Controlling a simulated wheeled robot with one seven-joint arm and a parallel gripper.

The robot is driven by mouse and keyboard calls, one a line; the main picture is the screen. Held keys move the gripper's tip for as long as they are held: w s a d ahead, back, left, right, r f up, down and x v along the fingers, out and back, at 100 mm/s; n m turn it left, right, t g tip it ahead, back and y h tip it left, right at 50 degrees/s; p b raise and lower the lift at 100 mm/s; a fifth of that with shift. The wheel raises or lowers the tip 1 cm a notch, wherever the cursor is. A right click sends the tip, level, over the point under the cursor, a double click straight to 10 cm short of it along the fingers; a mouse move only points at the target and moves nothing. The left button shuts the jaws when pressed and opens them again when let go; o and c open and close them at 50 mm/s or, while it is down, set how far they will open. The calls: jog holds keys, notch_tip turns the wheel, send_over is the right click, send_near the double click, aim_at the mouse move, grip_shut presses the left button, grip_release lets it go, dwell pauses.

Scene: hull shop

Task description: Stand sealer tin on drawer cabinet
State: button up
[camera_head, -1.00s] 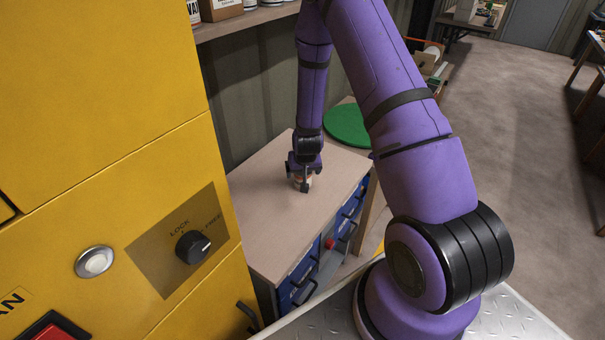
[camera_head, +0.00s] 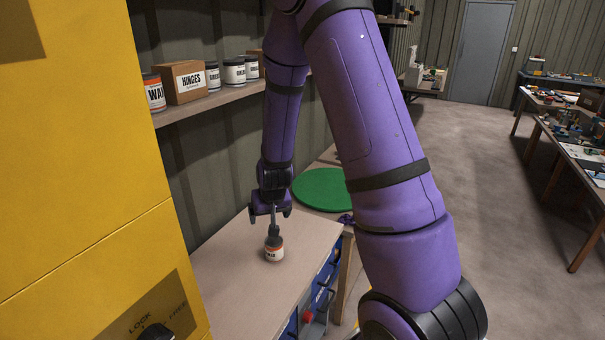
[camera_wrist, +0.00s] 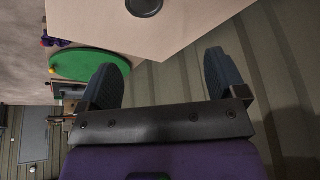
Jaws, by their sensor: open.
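A small white tin (camera_head: 274,253) with an orange band and a dark top stands upright on the wooden top of the drawer cabinet (camera_head: 235,280). Its label is too small to read surely. My gripper (camera_head: 273,231) is above the tin in the head view, pointing down, and one dark finger overlaps the tin's top in the picture. In the wrist view my gripper (camera_wrist: 163,62) has its two fingers wide apart with nothing between them. The tin's dark round lid (camera_wrist: 145,5) shows beyond the fingertips, cut by the top edge.
A yellow cabinet (camera_head: 70,130) stands close on the left. A wall shelf (camera_head: 215,101) holds tins and a HINGES box (camera_head: 184,81). A green disc (camera_head: 322,188) lies behind the drawer cabinet. Open floor (camera_head: 475,190) and cluttered tables (camera_head: 570,135) are at right.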

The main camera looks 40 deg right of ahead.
jog(key=s+a+r+n, duration=0.1)
jog(key=s+a+r, duration=0.15)
jog(key=r, duration=0.45)
jog(key=s+a+r+y, duration=0.1)
jog(key=s+a+r, duration=0.15)
jog(key=r, duration=0.45)
jog(key=s+a+r+n, duration=0.1)
jog(key=s+r, duration=0.3)
jog(key=r, duration=0.2)
jog(key=s+a+r+n, duration=0.1)
jog(key=s+r, duration=0.4)
jog(key=s, duration=0.4)
jog(key=s+a+r+n, duration=0.1)
jog(key=s+r, duration=0.5)
jog(key=s, duration=0.4)
jog(key=shift+a+t, duration=0.35)
jog(key=shift+t, duration=0.05)
jog(key=shift+r, duration=0.1)
jog(key=shift+c, duration=0.2)
